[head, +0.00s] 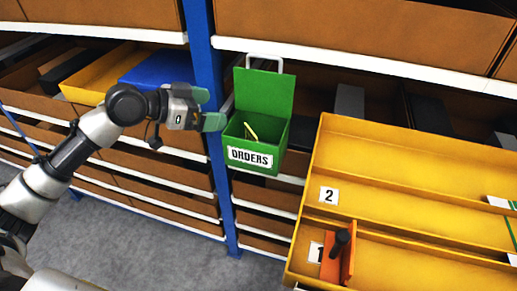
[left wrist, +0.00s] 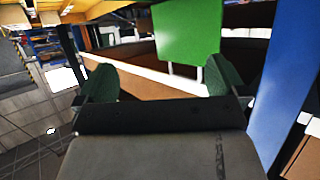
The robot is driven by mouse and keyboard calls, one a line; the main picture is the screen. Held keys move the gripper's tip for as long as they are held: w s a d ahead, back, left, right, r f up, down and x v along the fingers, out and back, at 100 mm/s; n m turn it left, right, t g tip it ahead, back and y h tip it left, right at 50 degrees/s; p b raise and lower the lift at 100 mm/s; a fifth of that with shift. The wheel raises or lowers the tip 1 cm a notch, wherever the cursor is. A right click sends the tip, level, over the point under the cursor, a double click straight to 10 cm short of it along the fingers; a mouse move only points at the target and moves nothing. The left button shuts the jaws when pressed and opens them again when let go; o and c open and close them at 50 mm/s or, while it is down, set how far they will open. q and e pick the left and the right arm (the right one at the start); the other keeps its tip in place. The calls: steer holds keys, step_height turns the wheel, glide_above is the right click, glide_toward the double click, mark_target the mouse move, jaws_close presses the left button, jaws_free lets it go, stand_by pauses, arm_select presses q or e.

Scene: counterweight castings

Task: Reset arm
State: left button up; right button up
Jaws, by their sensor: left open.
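My left gripper (head: 208,109) is at the left of the green ORDERS box (head: 262,140) in the head view. Its green-tipped fingers are spread apart and nothing shows between them. The fingers also frame the left wrist view (left wrist: 160,82). The green box hangs at the blue post with its lid (head: 263,90) up, and a thin yellowish item (head: 251,131) shows inside. The lid also appears in the left wrist view (left wrist: 187,35). I cannot tell whether a fingertip touches the box. My right gripper is not in view.
A yellow tray (head: 400,142) with compartments marked 1 and 2 stands at the right. An orange piece with a black knob (head: 338,256) is in compartment 1. A blue post (head: 208,80) stands behind my gripper. Shelves with brown boxes fill the back; grey floor (head: 130,235) is open below.

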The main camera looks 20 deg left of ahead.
arm_select(q)
steer(key=shift+v, duration=0.8)
steer(key=shift+d, duration=0.1)
